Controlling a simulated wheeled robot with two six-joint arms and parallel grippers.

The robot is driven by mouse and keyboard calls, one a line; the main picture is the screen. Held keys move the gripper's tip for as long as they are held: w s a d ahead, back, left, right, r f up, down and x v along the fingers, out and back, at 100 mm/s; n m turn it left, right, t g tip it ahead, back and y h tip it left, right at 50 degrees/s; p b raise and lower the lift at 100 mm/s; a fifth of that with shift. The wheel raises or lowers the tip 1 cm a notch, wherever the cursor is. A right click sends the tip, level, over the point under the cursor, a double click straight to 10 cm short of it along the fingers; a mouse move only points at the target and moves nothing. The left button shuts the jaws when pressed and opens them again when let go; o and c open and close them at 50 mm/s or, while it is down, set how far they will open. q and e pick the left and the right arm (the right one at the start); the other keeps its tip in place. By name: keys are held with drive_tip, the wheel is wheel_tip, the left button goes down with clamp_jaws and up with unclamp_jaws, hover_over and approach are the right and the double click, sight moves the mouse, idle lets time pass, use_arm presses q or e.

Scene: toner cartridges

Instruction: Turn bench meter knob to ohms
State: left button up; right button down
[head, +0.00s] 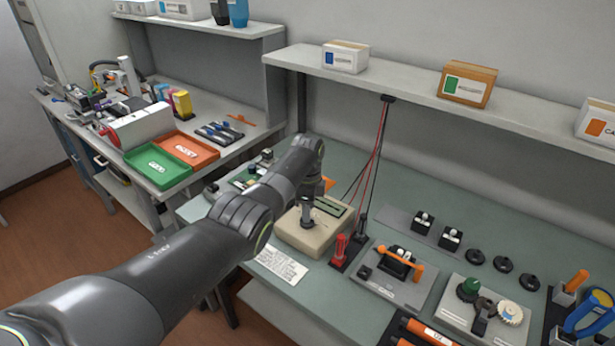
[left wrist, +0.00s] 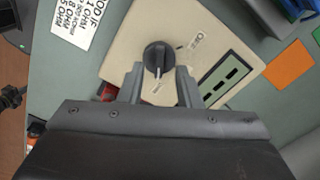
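The bench meter (head: 290,233) is a beige box on the green bench, with a dark display strip. My left gripper (head: 306,220) is over the meter and hides most of the knob in the head view. In the left wrist view its fingers (left wrist: 160,72) are apart, one on each side of the knob, with a small gap showing at each side. My right gripper is not in view.
A printed card (head: 281,264) lies in front of the meter. Red and black probes (head: 340,247) stand in a holder to its right, with cables hanging from the shelf (head: 400,90). Fixtures with an orange handle (head: 405,262) and knobs stand further right.

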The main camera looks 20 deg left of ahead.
use_arm(q)
wheel_tip(320, 180, up, 16)
drive_tip(key=b, duration=0.2)
drive_tip(key=shift+f, duration=0.15)
